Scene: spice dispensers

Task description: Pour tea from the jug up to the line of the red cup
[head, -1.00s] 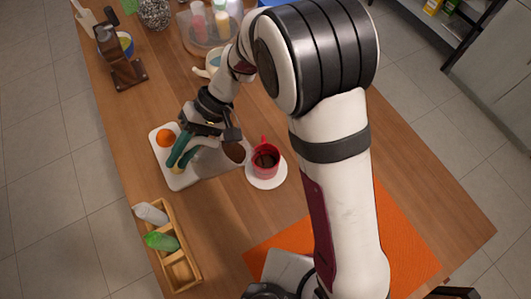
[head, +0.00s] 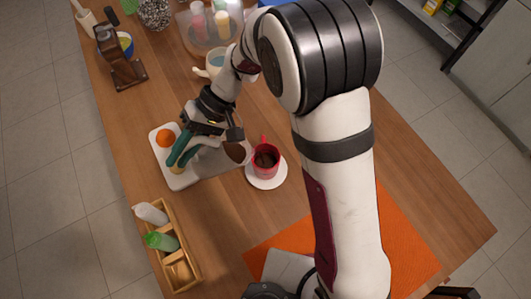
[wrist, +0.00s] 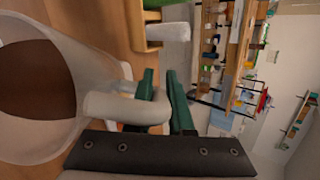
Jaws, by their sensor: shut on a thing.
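My gripper (wrist: 160,100) has its green fingers shut on the handle (wrist: 127,106) of a pale, see-through jug (wrist: 62,145). Brown tea (wrist: 35,80) shows inside it in the wrist view. In the head view the jug (head: 207,158) is partly behind my gripper (head: 178,153), with the tea (head: 236,152) at its right side, close to the red cup. It looks tilted toward the cup, but the angle is hard to judge. The red cup (head: 272,171) stands upright on a white saucer (head: 267,184), with dark liquid inside. Its line is not visible, nor is any stream clearly.
A white tray (head: 178,183) with an orange fruit (head: 165,137) lies under my gripper. A wooden box (head: 187,278) with bottles stands at the lower left. An orange mat (head: 405,250) lies to the right.

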